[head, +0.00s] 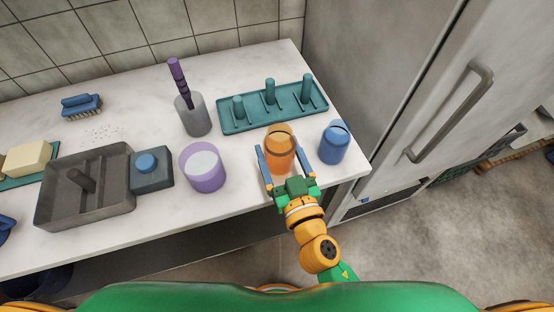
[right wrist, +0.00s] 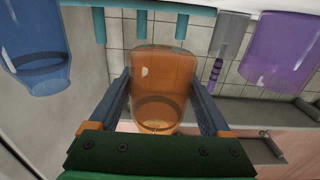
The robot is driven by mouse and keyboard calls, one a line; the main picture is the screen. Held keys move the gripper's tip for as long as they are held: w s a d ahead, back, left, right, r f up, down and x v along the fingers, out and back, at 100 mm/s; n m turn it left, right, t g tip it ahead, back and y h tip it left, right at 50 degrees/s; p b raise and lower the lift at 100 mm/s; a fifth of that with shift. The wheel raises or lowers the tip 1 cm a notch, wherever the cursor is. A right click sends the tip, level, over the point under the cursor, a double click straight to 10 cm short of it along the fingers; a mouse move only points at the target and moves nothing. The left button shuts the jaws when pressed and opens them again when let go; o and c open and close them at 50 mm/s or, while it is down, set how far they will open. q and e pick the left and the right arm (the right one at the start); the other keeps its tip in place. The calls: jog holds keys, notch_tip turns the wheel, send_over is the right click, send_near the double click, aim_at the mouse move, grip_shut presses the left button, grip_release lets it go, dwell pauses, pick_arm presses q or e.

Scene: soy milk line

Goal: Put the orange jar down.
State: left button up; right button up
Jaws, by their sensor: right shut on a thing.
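The orange jar (head: 280,146) is upright near the counter's front right part, between the blue fingers of my right gripper (head: 285,165). In the right wrist view the see-through orange jar (right wrist: 162,85) fills the gap between the two fingers of the right gripper (right wrist: 163,95), which is shut on it. I cannot tell whether the jar's base touches the white counter (head: 235,205). My left gripper is not in view.
A blue jar (head: 333,142) stands close to the right. A teal peg rack (head: 235,125) lies behind. A purple cup (head: 203,167), grey holder (head: 193,117), blue-knobbed block (head: 150,170) and grey tray (head: 60,215) are to the left. A fridge (head: 390,90) borders the counter's right.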

jog(key=f, duration=0.1)
jog(key=f+b, duration=0.1)
jog(key=f, duration=0.1)
jog(key=w+f+b, duration=0.1)
jog(key=f, duration=0.1)
jog(key=shift+w+a, duration=0.1)
jog(key=shift+a, duration=0.15)
jog(key=shift+r, duration=0.1)
jog(key=shift+f+b, duration=0.2)
jog(key=shift+b, duration=0.15)
jog(key=o, duration=1.1)
jog(key=shift+c, duration=0.2)
jog(key=shift+r, duration=0.1)
